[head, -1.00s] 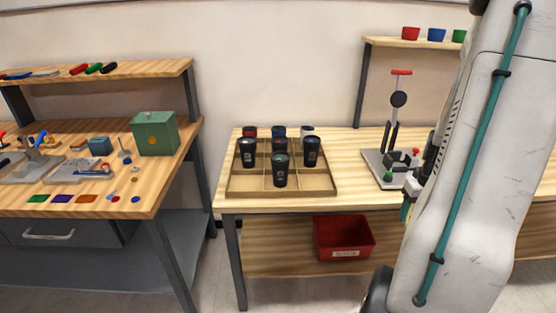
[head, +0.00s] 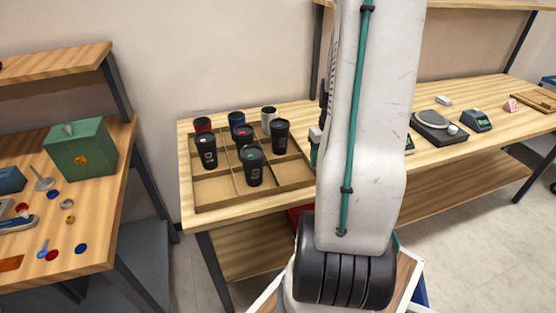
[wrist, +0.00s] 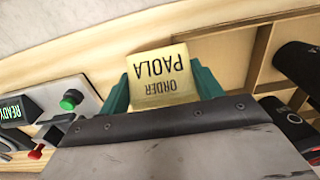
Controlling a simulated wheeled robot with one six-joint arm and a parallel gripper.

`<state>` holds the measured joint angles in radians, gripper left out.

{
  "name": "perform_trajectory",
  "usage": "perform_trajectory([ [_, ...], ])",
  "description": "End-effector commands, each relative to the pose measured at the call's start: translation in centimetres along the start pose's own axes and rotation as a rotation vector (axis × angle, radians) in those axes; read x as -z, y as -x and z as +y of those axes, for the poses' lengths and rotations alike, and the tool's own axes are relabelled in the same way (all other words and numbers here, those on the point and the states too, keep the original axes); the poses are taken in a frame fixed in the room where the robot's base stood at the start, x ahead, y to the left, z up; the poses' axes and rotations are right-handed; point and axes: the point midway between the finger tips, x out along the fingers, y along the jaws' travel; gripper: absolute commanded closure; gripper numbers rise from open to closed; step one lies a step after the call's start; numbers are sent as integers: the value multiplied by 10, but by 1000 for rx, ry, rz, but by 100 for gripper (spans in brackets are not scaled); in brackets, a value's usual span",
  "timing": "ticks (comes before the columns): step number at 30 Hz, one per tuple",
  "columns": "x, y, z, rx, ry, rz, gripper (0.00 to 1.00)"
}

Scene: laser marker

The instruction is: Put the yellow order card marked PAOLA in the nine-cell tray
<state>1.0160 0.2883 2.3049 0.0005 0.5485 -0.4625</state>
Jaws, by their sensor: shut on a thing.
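The yellow order card (wrist: 160,76) reads ORDER PAOLA, upside down in the wrist view. My gripper (wrist: 163,84) is shut on it, with a teal finger at each side. In the head view my arm hides the card and most of the gripper. The nine-cell tray (head: 212,190) is wooden and stands on the table just left of my arm.
Dark cups (head: 253,167) stand upright in the tray and rise above its walls. A device with a READY display (wrist: 14,108) and a green button (wrist: 70,99) is left of the gripper in the wrist view. A black scale (head: 437,127) stands farther right. A green box (head: 80,150) is at left.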

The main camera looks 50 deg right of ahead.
Motion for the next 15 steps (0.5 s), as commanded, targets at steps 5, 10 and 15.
perform_trajectory([
  [5,25,-5,-45,0,9,0,57],
  [10,41,-8,-76,0,7,0,57],
  [15,48,-9,-88,0,5,1,57],
])
